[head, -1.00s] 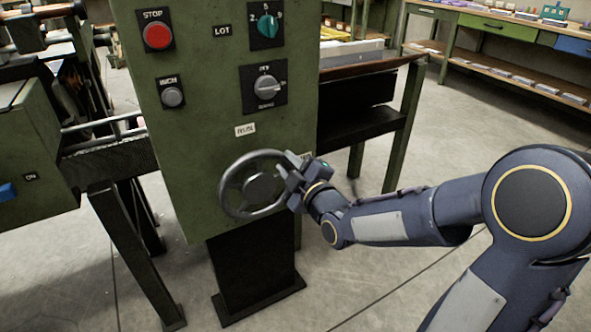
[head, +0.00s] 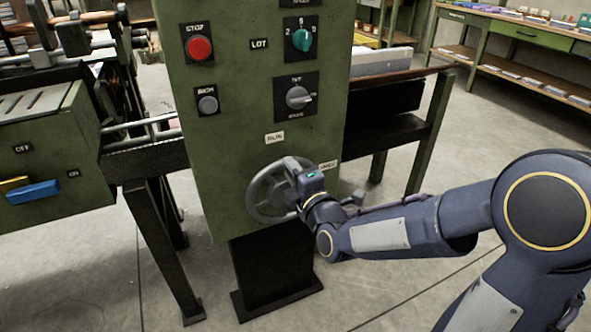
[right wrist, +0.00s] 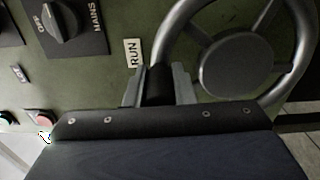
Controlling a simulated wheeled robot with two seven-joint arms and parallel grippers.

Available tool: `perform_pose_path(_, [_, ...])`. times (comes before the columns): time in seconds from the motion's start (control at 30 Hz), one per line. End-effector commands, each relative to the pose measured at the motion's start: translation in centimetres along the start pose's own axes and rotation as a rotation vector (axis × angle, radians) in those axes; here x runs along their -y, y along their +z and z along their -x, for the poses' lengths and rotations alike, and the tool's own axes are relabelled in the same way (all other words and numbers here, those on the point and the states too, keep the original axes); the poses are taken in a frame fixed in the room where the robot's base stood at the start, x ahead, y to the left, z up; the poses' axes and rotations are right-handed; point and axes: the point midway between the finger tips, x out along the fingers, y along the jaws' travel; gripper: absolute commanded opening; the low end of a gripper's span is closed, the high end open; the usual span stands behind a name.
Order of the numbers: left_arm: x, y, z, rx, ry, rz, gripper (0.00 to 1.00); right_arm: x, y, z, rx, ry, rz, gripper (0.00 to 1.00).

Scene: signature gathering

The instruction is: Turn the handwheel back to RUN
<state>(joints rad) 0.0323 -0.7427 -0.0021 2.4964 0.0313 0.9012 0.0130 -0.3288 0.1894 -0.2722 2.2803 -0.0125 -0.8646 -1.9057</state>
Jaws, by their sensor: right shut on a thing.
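The grey handwheel (head: 253,196) is on the lower front of a green control panel. A white RUN label (head: 274,138) sits above the wheel, and a second small label (head: 328,166) sits to its right, its text too small to read surely. My right gripper (head: 296,172) is at the upper right of the wheel and hides part of its rim. In the right wrist view, its two fingers (right wrist: 159,86) are closed around a dark grip (right wrist: 158,84) at the wheel's rim, near the RUN label (right wrist: 133,53). My left gripper is not in view.
Above the wheel are a red STOP button (head: 199,48), a grey INCH button (head: 208,104), a teal LOT knob (head: 301,40) and a grey selector (head: 298,97). A green box with a blue lever (head: 34,192) stands left. The floor at right is open.

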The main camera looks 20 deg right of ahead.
Motion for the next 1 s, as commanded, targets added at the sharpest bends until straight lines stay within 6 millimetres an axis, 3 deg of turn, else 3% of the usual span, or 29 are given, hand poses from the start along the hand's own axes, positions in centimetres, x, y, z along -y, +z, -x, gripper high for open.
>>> perform_pose_path(0.57, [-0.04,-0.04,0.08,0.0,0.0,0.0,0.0,-0.08,-0.58,0.0,-0.012,0.001,-0.003,0.0])
perform_pose_path(0.6, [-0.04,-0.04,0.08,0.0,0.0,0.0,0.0,-0.08,-0.58,0.0,-0.012,0.001,-0.003,0.25])
perform_pose_path(0.73, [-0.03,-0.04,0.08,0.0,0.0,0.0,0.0,-0.05,-0.49,0.0,-0.009,0.001,-0.003,0.42])
perform_pose_path(1.0, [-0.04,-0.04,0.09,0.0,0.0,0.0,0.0,-0.03,-0.34,0.05,-0.005,0.0,-0.003,0.44])
